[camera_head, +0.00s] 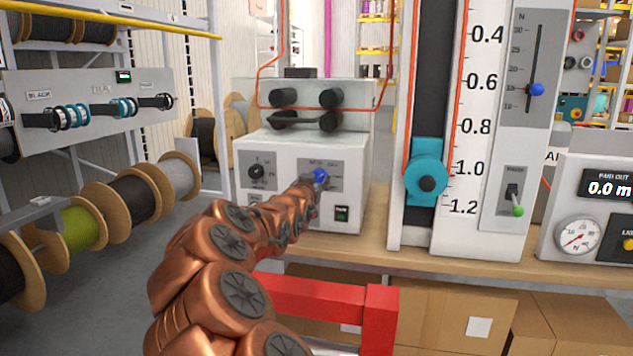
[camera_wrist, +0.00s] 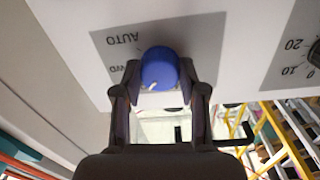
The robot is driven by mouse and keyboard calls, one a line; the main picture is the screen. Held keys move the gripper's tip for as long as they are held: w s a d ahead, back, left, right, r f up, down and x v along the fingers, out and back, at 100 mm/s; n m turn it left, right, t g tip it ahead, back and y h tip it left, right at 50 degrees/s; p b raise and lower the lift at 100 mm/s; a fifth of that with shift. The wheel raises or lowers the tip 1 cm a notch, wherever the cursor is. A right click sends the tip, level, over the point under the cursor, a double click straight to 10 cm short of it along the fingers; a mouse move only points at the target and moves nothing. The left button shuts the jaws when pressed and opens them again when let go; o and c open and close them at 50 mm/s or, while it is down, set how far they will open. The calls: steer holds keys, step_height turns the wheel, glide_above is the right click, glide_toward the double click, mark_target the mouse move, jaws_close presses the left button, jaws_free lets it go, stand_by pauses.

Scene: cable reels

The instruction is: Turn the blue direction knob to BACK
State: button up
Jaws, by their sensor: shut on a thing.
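The blue direction knob (camera_head: 320,175) sits on the grey label plate of the white control box (camera_head: 300,150). In the wrist view the knob (camera_wrist: 158,68) is large, with a small pale mark near its lower edge. Inverted letters AUTO and part of a word ending in WD show beside it; a BACK label cannot be read. My gripper (camera_wrist: 160,80) is shut on the knob, one finger on each side. In the head view my gripper (camera_head: 318,187) is small, at the end of my copper-coloured arm, and partly covers the plate.
A tall scale with a teal roller (camera_head: 427,181) stands close on the right. Cable spools (camera_head: 130,195) are at left. A red frame (camera_head: 330,290) is below.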

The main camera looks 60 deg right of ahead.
steer(key=shift+c, duration=0.7)
steer(key=shift+r+n+p, duration=0.15)
steer(key=shift+n+p, duration=0.15)
steer(key=shift+p, duration=0.9)
steer(key=n+p, duration=0.2)
steer(key=p, duration=0.1)
steer(key=shift+r+n, duration=0.1)
steer(key=shift+n, duration=0.2)
steer(key=n+p, duration=0.2)
steer(key=shift+s+f+n, duration=0.1)
steer(key=shift+f+n, duration=0.1)
steer(key=shift+n, duration=0.1)
steer(key=shift+n+p, duration=0.3)
steer(key=shift+n, duration=1.3)
steer(key=shift+f, duration=0.1)
